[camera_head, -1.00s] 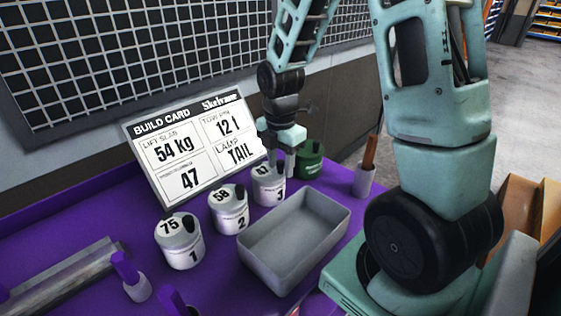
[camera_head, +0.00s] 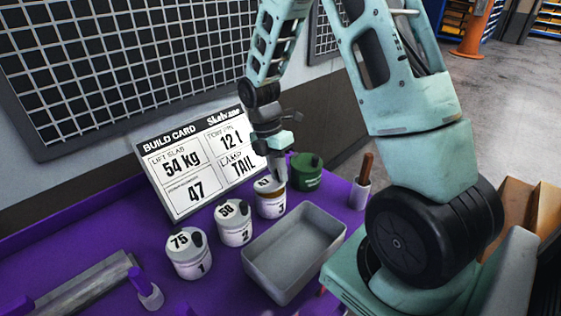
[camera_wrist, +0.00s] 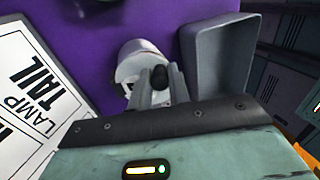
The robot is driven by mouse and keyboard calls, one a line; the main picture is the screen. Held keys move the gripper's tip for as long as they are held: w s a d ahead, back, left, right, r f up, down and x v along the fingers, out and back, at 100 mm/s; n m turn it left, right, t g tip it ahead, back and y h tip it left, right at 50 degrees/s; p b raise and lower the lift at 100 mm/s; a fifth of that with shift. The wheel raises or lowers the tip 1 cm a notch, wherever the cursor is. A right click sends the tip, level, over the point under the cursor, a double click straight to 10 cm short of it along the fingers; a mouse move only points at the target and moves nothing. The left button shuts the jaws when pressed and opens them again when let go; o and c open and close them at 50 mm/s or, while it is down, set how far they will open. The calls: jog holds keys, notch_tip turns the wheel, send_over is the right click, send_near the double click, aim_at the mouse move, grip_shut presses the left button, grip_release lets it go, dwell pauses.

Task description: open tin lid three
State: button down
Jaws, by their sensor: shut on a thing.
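Tin three (camera_head: 269,207) is a white tin marked 3, upright on the purple bench at the right end of the row of white tins. Its white lid (camera_head: 263,184) is marked with a number partly hidden by my gripper. A brown band shows between lid and tin body, so the lid looks slightly raised. My gripper (camera_head: 278,178) is above it, shut on the lid's black knob. In the wrist view the black knob (camera_wrist: 159,76) sits between my fingers (camera_wrist: 160,88), with the pale lid and a white tin (camera_wrist: 135,50) behind it.
Tin two (camera_head: 233,226) and tin one (camera_head: 189,257) stand lidded to the left. A grey tray (camera_head: 262,270) lies in front, looking empty. A green tin (camera_head: 307,176) and a holder with a brown handle (camera_head: 361,190) stand right. The build card (camera_head: 190,170) leans behind.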

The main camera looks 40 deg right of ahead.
aim_at(268, 177)
jog(key=w+r+g+p, duration=0.1)
jog(key=g+p, duration=0.1)
jog(key=w+r+g+p, duration=0.1)
jog(key=p, duration=0.1)
jog(key=shift+w+g+p, duration=0.15)
jog(key=shift+g+p, duration=0.2)
jog(key=shift+g, duration=0.05)
jog(key=shift+w+g+p, duration=0.4)
jog(key=shift+w+g, duration=0.35)
jog(key=shift+g, duration=0.45)
jog(key=shift+w+a+r+g+b, duration=0.1)
jog(key=shift+w+g+b, duration=0.1)
jog(key=shift+w+g, duration=0.45)
jog(key=shift+w+r+g+b, duration=0.1)
jog(key=shift+w+g+b, duration=0.15)
jog(key=shift+g, duration=0.6)
jog(key=shift+w, duration=0.1)
jog(key=c, duration=1.3)
grip_release()
jog(key=v, duration=0.7)
jog(key=shift+w+r, duration=0.15)
jog(key=shift+w, duration=0.05)
